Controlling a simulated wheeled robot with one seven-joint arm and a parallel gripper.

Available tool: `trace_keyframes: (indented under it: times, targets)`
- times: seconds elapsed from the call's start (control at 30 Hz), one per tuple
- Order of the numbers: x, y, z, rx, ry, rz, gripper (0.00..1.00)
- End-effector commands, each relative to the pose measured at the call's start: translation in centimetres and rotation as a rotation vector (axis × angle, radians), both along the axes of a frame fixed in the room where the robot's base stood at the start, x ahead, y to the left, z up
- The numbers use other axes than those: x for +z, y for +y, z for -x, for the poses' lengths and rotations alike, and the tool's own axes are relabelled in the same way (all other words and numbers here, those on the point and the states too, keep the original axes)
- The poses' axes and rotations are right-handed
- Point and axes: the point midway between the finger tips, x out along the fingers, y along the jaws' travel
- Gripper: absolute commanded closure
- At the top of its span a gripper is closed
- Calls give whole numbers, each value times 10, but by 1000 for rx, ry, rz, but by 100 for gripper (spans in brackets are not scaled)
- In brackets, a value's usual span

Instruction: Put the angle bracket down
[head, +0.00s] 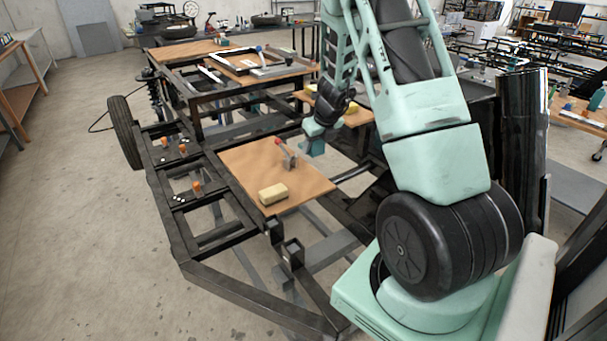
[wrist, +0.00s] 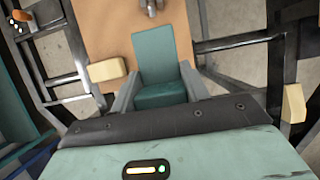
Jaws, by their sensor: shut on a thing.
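The teal angle bracket (wrist: 160,58) is held between the two grey fingers of my gripper (wrist: 160,88) in the wrist view. One flat leg points away from the gripper and the other part sits between the fingers. In the head view the bracket (head: 314,147) hangs below my gripper (head: 321,127), near the right edge of the brown board (head: 240,160). Its far end overlaps the board (wrist: 102,30) in the wrist view. It appears held above the board, though the exact gap cannot be told.
A yellow block (head: 273,194) lies at the board's near edge. A grey tool with a red end (head: 287,155) stands near its middle. Dark frame rails (head: 215,185) with open gaps surround the board. Orange-topped parts (head: 197,187) sit at the left. Much of the board is bare.

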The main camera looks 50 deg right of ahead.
Motion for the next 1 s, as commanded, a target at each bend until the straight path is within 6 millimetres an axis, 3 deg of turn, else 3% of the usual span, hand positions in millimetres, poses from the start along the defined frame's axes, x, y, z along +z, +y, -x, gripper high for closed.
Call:
trace_keyframes:
  times: [0.03, 0.3, 0.5, 0.57, 0.6, 0.77, 1.0]
  targets:
    - [-17, -1, 2, -4, 4, -4, 88]
    - [-89, -1, 1, -5, 2, -3, 88]
    - [-124, -1, 1, -1, 1, -1, 88]
    - [-129, 0, 0, -1, 1, -1, 88]
    - [-121, -1, -3, 2, 0, 1, 88]
    - [-120, -3, -12, 2, 2, 0, 88]
    - [-118, -9, -39, 4, 3, 1, 88]
